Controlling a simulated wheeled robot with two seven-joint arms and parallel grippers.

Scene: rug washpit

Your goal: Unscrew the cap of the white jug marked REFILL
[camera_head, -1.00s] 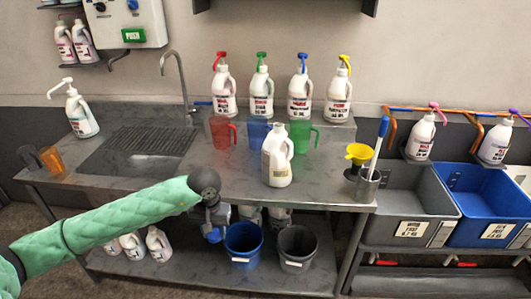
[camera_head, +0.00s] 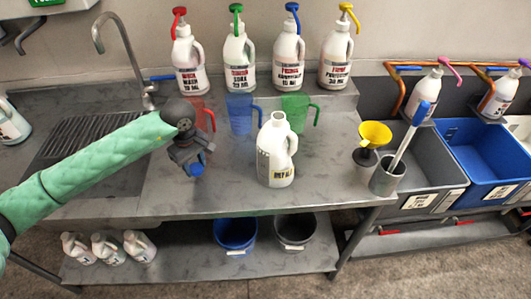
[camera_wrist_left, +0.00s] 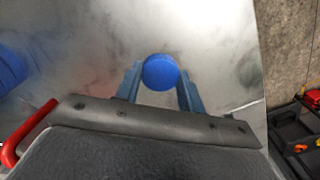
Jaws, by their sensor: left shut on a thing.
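The white jug (camera_head: 275,152) stands upright on the steel counter, its bare neck open at the top with no cap on it. Its label is turned partly to the right and I cannot read it fully. My left gripper (camera_head: 194,166) is above the counter to the left of the jug, apart from it. It is shut on a round blue cap (camera_head: 197,170). The left wrist view shows the cap (camera_wrist_left: 160,72) between the two blue fingers. My right gripper is not in view.
Red (camera_head: 203,115), blue (camera_head: 241,112) and green (camera_head: 294,111) measuring jugs stand behind. Several pump bottles line the back shelf. A yellow funnel (camera_head: 375,134) and a steel holder (camera_head: 387,181) with a brush are at the right. The front counter left of the white jug is clear.

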